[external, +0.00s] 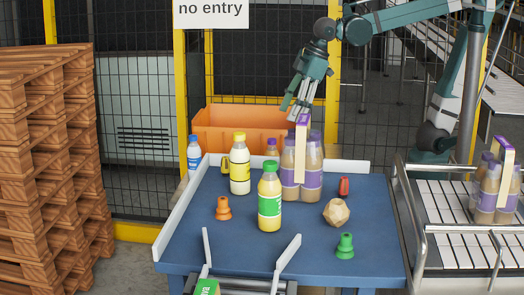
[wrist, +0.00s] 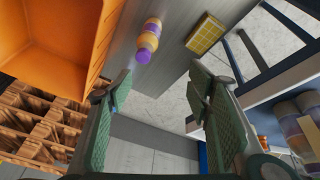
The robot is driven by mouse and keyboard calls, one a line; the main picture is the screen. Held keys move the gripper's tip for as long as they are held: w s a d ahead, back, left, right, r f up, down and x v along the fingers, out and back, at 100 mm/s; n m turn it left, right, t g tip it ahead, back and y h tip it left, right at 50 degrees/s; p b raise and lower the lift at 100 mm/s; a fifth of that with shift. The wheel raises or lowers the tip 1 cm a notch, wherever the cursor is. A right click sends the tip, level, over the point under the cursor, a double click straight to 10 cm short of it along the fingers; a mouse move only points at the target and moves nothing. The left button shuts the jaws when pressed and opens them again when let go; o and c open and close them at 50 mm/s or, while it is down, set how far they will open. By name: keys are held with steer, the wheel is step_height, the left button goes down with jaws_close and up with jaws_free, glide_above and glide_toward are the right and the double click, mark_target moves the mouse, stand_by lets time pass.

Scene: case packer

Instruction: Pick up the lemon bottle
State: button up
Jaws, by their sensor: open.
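A bottle with a yellow cap and yellow label (external: 240,172), which looks like the lemon bottle, stands upright on the blue table (external: 335,262) in the external view. A bottle with a green cap and green label (external: 270,205) stands nearer the camera, to its right. My gripper (external: 293,110) is above the back of the table, behind and right of both bottles, touching neither. In the wrist view my gripper (wrist: 158,92) has its fingers wide apart with nothing between them. The yellow-capped bottle is not clearly seen in the wrist view.
A bundle of purple-labelled bottles (external: 301,182) stands close right of the yellow-capped bottle. A purple-capped bottle (wrist: 148,42) and orange crate (wrist: 45,30) are near my gripper. A blue-capped bottle (external: 194,155) is left. Small orange (external: 223,210) and green (external: 345,247) pieces lie in front.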

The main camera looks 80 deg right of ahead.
mark_target(238, 133)
steer(key=w+a+r+n+g+p, duration=0.1)
steer(key=w+a+r+n+p, duration=0.1)
steer(key=a, duration=1.1)
steer(key=w+a+r+n+g+p, duration=0.1)
steer(key=w+a+n+p, duration=0.3)
steer(key=a, duration=0.9)
steer(key=w+a+r+n+g+h+p, duration=0.1)
steer(key=w+a+r+n+p, duration=0.3)
steer(key=a, duration=0.9)
steer(key=shift+w+a+g+p, duration=0.1)
steer(key=shift+w+g+p, duration=0.5)
steer(key=shift+p, duration=0.25)
steer(key=shift+s+a+f+n, duration=0.15)
steer(key=shift+a+n, duration=0.15)
steer(key=shift+a, duration=0.4)
steer(key=shift+f, duration=1.3)
steer(key=shift+f+p, duration=0.4)
steer(key=shift+f, duration=2.2)
